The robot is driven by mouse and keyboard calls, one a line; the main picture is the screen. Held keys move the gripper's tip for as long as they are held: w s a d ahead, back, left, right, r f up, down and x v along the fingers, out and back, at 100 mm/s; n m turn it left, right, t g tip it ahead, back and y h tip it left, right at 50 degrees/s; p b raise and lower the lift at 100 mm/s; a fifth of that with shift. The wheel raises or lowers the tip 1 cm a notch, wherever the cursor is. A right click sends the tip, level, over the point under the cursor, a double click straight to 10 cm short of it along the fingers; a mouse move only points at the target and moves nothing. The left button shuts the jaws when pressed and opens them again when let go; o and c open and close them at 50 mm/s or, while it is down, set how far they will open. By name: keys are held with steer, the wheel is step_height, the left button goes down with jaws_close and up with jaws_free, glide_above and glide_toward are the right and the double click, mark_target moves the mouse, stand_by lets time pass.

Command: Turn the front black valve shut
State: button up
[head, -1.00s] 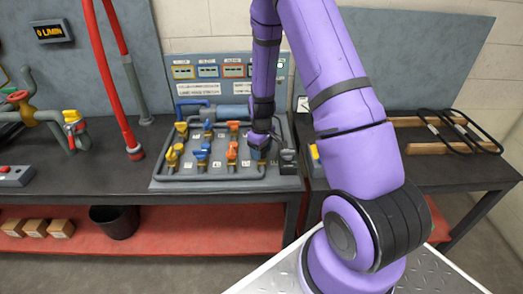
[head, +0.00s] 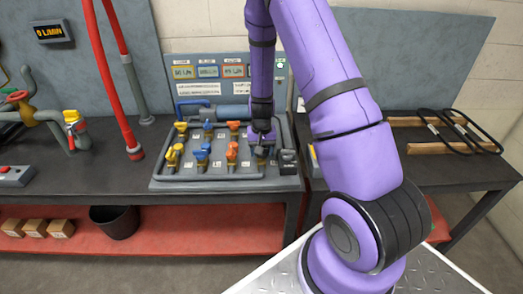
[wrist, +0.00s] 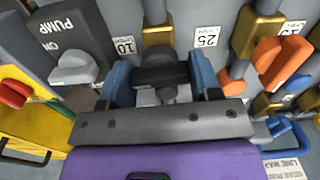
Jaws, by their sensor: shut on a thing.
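The front black valve shows in the wrist view as a dark handle (wrist: 160,75) below a brass body, between the tags 10 and 25. My gripper (wrist: 161,80) is shut on this handle, with one blue finger on each side. In the head view my gripper (head: 262,141) reaches down at the right end of the valve board and hides most of that valve. The handle lies crosswise in the wrist view, but I cannot tell its exact angle to the pipe.
The front orange valve (head: 231,152) stands just left of my gripper, with blue and yellow valves further left. The grey pump box (wrist: 70,40) with its switch is close on the other side. Gauge displays (head: 208,71) stand behind the board.

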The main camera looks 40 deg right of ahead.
steer(key=shift+m, duration=0.4)
steer(key=o, duration=0.9)
steer(key=shift+r, duration=0.1)
step_height(320, 180, up, 11)
steer(key=shift+f, duration=0.2)
stand_by(0.3)
